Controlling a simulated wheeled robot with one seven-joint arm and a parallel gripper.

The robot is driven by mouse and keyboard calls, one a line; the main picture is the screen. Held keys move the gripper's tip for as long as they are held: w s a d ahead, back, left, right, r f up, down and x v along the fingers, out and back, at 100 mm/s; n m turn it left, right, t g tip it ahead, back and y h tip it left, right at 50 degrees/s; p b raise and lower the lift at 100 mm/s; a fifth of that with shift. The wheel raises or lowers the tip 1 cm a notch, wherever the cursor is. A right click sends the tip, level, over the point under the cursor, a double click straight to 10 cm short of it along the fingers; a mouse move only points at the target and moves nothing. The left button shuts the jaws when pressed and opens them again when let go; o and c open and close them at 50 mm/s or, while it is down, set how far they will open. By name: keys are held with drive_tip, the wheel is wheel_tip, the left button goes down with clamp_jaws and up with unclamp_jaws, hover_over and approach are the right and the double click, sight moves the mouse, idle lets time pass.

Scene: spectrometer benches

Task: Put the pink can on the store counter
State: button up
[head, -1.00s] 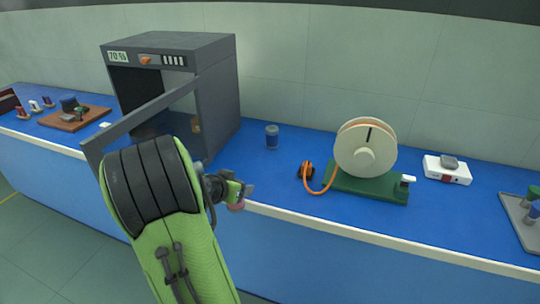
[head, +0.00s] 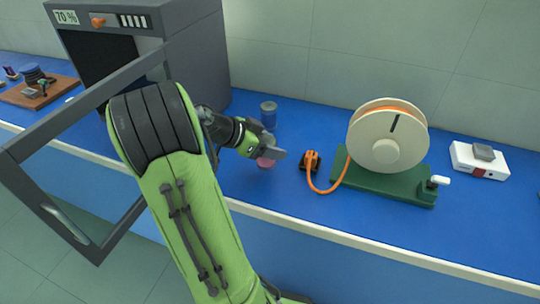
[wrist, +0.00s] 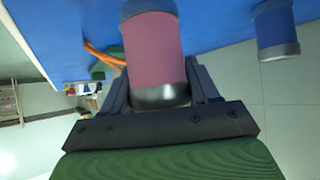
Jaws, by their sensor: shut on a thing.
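The pink can (wrist: 153,48) is held between the two fingers of my gripper (wrist: 158,85) in the wrist view. In the head view my gripper (head: 272,155) is over the blue counter (head: 300,215), with a little of the pink can (head: 265,162) showing below the fingers. Whether the can touches the counter top is hard to tell. A blue can (head: 268,113) stands upright on the counter just behind my gripper; it also shows at the upper right of the wrist view (wrist: 275,30). Nothing in view is labelled as the store counter.
A grey cabinet (head: 198,60) with its framed door (head: 120,90) swung open stands left of my arm. A cream reel (head: 385,140) on a green base (head: 390,185), with an orange cable (head: 322,188), stands to the right. A white box (head: 478,160) lies farther right.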

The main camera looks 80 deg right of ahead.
wheel_tip(320, 180, down, 3)
drive_tip(key=shift+f+b, duration=0.1)
drive_tip(key=shift+b, duration=0.3)
drive_tip(key=o, duration=0.7)
drive_tip(key=shift+c, duration=0.2)
drive_tip(key=o, duration=0.5)
drive_tip(key=shift+c, duration=0.2)
